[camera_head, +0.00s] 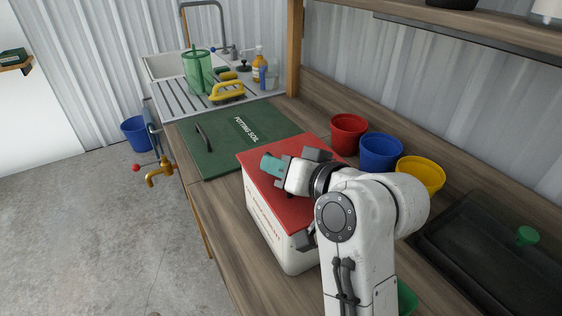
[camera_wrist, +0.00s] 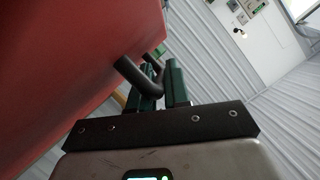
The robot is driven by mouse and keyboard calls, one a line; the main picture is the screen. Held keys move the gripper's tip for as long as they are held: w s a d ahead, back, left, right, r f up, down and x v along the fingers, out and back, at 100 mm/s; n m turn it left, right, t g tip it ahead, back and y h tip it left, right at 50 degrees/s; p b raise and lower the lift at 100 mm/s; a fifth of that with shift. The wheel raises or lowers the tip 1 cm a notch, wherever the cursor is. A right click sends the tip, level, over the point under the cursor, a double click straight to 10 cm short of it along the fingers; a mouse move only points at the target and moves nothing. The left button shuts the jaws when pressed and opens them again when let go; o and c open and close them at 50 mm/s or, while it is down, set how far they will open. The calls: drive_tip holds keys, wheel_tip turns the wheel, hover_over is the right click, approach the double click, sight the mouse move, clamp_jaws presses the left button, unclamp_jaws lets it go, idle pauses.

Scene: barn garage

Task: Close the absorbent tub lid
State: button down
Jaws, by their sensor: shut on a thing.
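The absorbent tub is a white box (camera_head: 262,222) with red lettering, standing on the wooden bench. Its red lid (camera_head: 257,160) lies across the top, partly hidden under my arm. I cannot tell whether the lid sits fully flush on the rim. In the wrist view the red lid (camera_wrist: 60,60) fills the upper left, with a dark bar handle (camera_wrist: 128,70) standing out from it. My gripper (camera_wrist: 162,80) is shut on this handle with its green fingers. In the head view my arm hides most of the grip.
A green potting soil lid (camera_head: 235,138) lies behind the tub. Red (camera_head: 348,133), blue (camera_head: 381,152) and yellow (camera_head: 420,172) buckets stand to the right. A black tray (camera_head: 500,250) is at front right. A sink (camera_head: 165,66) is at the back. Open floor lies left.

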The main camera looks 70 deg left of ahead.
drive_tip(key=shift+f, duration=0.3)
drive_tip(key=c, duration=1.4)
unclamp_jaws()
drive_tip(key=shift+c, duration=0.2)
drive_tip(key=shift+d+r, duration=0.1)
drive_tip(key=shift+d, duration=0.05)
drive_tip(key=v, duration=1)
drive_tip(key=shift+w+d+r, duration=0.1)
drive_tip(key=shift+d, duration=0.15)
